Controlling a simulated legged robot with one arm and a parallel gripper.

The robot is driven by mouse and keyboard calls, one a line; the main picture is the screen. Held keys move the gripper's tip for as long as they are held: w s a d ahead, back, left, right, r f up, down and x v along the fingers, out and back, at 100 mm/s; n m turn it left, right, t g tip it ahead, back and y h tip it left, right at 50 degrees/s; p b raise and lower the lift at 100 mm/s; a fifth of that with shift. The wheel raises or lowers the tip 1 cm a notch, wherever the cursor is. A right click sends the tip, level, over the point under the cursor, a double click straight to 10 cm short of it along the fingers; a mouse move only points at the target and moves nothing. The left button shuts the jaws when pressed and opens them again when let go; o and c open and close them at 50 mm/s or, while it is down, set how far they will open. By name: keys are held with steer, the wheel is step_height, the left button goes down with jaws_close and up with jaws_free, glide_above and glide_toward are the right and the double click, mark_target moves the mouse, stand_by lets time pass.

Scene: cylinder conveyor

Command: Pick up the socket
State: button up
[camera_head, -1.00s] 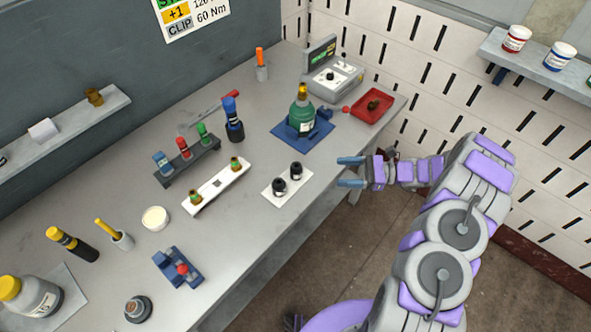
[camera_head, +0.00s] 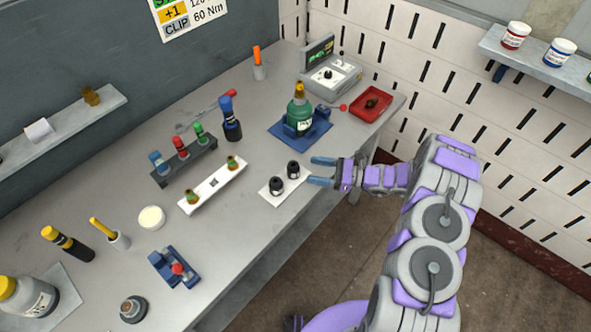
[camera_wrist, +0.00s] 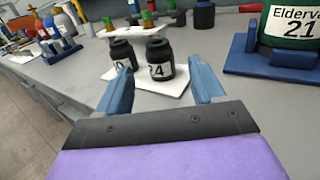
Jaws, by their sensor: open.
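Two short black sockets stand upright on a white plate (camera_head: 265,190) near the table's front edge. The upper socket (camera_head: 293,169) appears on the right in the wrist view (camera_wrist: 160,62) with a label reading 24. The other socket (camera_head: 276,187) is at left in the wrist view (camera_wrist: 122,54); its label is only partly readable. My gripper (camera_head: 316,171) is open and empty, its blue fingers pointing at the plate from the right. Both sockets are ahead of the fingertips; the 24 socket is nearly between them in the wrist view. No contact is visible.
A green bottle (camera_head: 298,116) on a blue stand (camera_head: 318,133) is beyond the plate, to the right in the wrist view. A white strip (camera_head: 213,186) with two small parts lies left of the plate. A red tray (camera_head: 362,105) is at the table's far right.

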mark_target(295, 168)
steer(key=a, duration=0.4)
steer(key=w+a, duration=0.1)
steer(key=a, duration=0.2)
steer(key=shift+b, duration=0.35)
steer(key=shift+c, duration=0.4)
steer(key=c, duration=1)
